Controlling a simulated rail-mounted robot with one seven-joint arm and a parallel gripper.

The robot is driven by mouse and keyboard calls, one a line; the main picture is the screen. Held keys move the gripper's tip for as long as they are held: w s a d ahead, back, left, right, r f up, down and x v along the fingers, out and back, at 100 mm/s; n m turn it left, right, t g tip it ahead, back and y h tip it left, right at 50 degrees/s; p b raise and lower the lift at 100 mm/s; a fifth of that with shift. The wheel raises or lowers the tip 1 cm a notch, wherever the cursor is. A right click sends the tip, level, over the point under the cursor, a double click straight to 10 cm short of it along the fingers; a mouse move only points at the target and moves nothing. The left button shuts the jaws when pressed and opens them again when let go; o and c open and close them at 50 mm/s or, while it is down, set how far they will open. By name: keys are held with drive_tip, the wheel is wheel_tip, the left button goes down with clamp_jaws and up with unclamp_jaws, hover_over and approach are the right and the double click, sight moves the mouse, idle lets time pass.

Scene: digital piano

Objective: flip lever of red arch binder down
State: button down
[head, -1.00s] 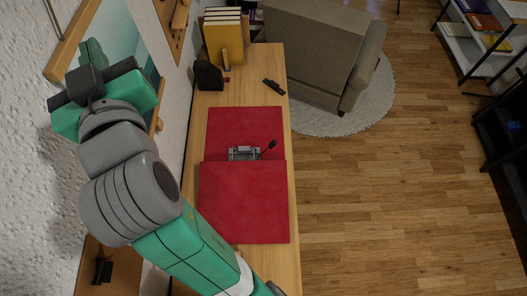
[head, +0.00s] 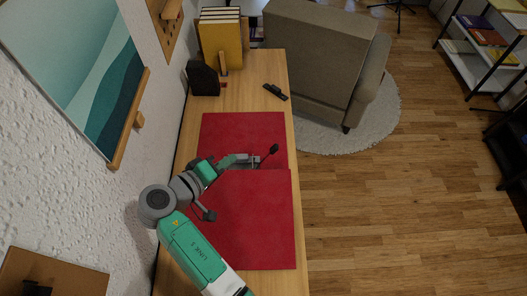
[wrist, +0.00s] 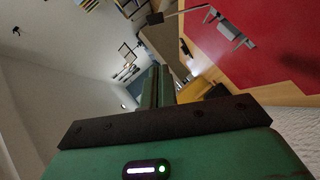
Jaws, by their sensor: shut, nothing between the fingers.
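The red arch binder (head: 245,220) lies open and flat on the wooden table in the head view. It also fills the upper right of the wrist view (wrist: 275,45). Its metal arch mechanism (head: 254,161) sits near the fold, and shows in the wrist view too (wrist: 236,35). The lever (head: 274,149) sticks out to the right of the mechanism, raised at a slant, with a black knob. My gripper (head: 241,158) is over the binder, just left of the mechanism in the head view. In the wrist view its fingers (wrist: 158,80) are together and empty. Contact cannot be told.
A dark remote-like object (head: 275,91), a black holder (head: 203,78) and yellow binders (head: 220,45) are at the table's far end. A wall with a picture (head: 85,65) borders the left. An armchair (head: 320,60) stands beyond the right edge. Open floor lies right.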

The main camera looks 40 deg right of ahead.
drive_tip(key=s+f+x, duration=0.1)
drive_tip(key=s+x, duration=0.1)
drive_tip(key=x, duration=1)
drive_tip(key=shift+s+d, duration=0.25)
drive_tip(key=shift+d, duration=0.1)
drive_tip(key=shift+f, duration=0.1)
